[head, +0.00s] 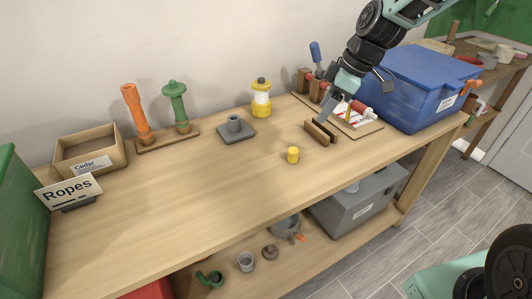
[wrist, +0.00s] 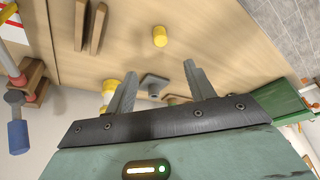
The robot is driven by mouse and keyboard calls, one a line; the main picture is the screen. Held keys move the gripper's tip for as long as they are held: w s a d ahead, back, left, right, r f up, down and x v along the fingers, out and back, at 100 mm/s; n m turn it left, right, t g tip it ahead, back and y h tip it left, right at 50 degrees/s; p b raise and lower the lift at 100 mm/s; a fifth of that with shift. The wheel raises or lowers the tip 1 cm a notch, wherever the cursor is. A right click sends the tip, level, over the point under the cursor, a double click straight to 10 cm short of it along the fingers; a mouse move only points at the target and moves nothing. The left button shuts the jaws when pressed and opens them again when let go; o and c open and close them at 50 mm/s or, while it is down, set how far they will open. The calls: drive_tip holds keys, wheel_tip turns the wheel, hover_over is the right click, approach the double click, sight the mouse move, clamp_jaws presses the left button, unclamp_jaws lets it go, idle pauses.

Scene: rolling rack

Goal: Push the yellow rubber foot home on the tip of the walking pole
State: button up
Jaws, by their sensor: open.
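The yellow rubber foot (head: 293,155) stands as a short cylinder on the bench top, left of and nearer than my gripper in the head view. It also shows in the wrist view (wrist: 160,36), beyond my fingers. My gripper (head: 325,117) is above the bench by a pair of dark wooden strips (head: 314,132). Its fingers are spread and empty in the wrist view (wrist: 158,72). I cannot clearly pick out the walking pole. A red and white rod-like piece (head: 360,107) lies on a board behind my gripper, partly hidden.
A blue lidded box (head: 418,85) stands at the right. A blue-handled tool (head: 315,52) stands by wooden blocks at the back. A grey socket base (head: 236,130), a yellow-white lantern-like object (head: 261,98) and an open box (head: 90,152) stand left. The front bench area is clear.

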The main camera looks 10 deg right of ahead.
approach(296, 150)
drive_tip(key=x, duration=0.5)
drive_tip(key=shift+w+f+p, duration=0.1)
drive_tip(key=shift+w+p, duration=0.3)
drive_tip(key=shift+w, duration=0.05)
drive_tip(key=shift+s+p+x, duration=0.2)
drive_tip(key=shift+p+x, duration=0.05)
drive_tip(key=shift+x, duration=1.1)
drive_tip(key=shift+s+p+x, duration=0.2)
drive_tip(key=shift+p+x, duration=0.05)
drive_tip(key=shift+x, duration=1.1)
drive_tip(key=shift+a, duration=0.1)
drive_tip(key=c, duration=1)
